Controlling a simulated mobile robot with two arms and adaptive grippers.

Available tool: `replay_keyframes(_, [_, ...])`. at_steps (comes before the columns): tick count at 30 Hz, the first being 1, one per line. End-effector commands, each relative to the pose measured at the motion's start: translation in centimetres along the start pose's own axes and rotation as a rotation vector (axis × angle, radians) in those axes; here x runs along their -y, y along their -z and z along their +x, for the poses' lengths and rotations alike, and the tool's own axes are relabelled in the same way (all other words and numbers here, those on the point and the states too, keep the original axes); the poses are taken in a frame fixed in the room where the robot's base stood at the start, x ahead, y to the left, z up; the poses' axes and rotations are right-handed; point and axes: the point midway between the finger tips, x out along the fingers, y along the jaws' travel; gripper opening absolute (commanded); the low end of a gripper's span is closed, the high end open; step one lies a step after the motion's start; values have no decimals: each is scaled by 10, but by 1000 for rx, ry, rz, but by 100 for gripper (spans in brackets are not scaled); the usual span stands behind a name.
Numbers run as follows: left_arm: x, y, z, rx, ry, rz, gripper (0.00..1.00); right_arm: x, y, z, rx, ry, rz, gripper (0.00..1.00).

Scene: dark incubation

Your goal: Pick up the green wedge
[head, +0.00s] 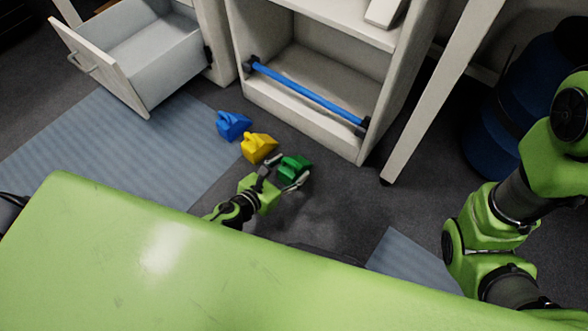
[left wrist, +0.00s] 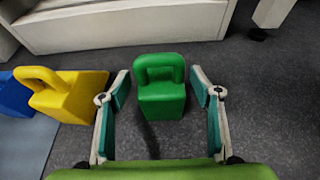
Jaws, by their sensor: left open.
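The green wedge (head: 294,167) lies on the dark carpet, in front of the open cabinet. It has a handle loop on top. In the left wrist view the green wedge (left wrist: 161,92) stands between the two fingers of my left gripper (left wrist: 161,95), with a gap on each side. My left gripper (head: 285,178) is open and low by the floor at the wedge in the head view. My right arm shows at the right edge of the head view, but its gripper does not.
A yellow wedge (head: 258,147) sits close to the left of the green one, and a blue wedge (head: 233,125) is beyond it. An open drawer (head: 145,85), a cabinet with a blue bar (head: 305,92) and a slanted table leg (head: 440,95) stand behind.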

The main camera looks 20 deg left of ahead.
Motion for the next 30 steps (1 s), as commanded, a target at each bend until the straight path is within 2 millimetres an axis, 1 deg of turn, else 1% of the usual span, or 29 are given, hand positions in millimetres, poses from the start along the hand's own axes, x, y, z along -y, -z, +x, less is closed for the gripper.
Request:
replay_keyframes(5, [0,-2,12,1,-1,-1,58,0,0,-1,1,0,0,40])
replay_keyframes(10, [1,-6,39,3,-1,-1,58,1,1,-4,0,0,0,40])
replay_keyframes(13, [1,-3,51,1,-1,-2,58,2,3,-8,0,1,0,40])
replay_keyframes(16, [1,-4,57,0,0,-2,58,2,3,-9,0,1,0,40])
replay_keyframes(23, [2,-4,57,0,0,-2,58,2,3,-9,0,1,0,40])
replay_keyframes(24, [2,-4,57,0,0,-2,48,2,3,-9,0,1,0,40])
replay_keyframes(26, [1,-4,57,0,-1,-2,32,2,3,-9,0,1,0,40])
replay_keyframes(27, [1,-4,57,0,-1,-2,22,2,3,-9,0,1,0,40])
replay_keyframes(28, [1,-4,57,0,0,-2,14,2,3,-9,1,1,0,40])
replay_keyframes(29, [1,-4,57,0,0,-2,10,2,3,-9,1,1,0,40])
replay_keyframes(30, [1,-4,57,0,0,-2,9,2,3,-9,1,1,0,40])
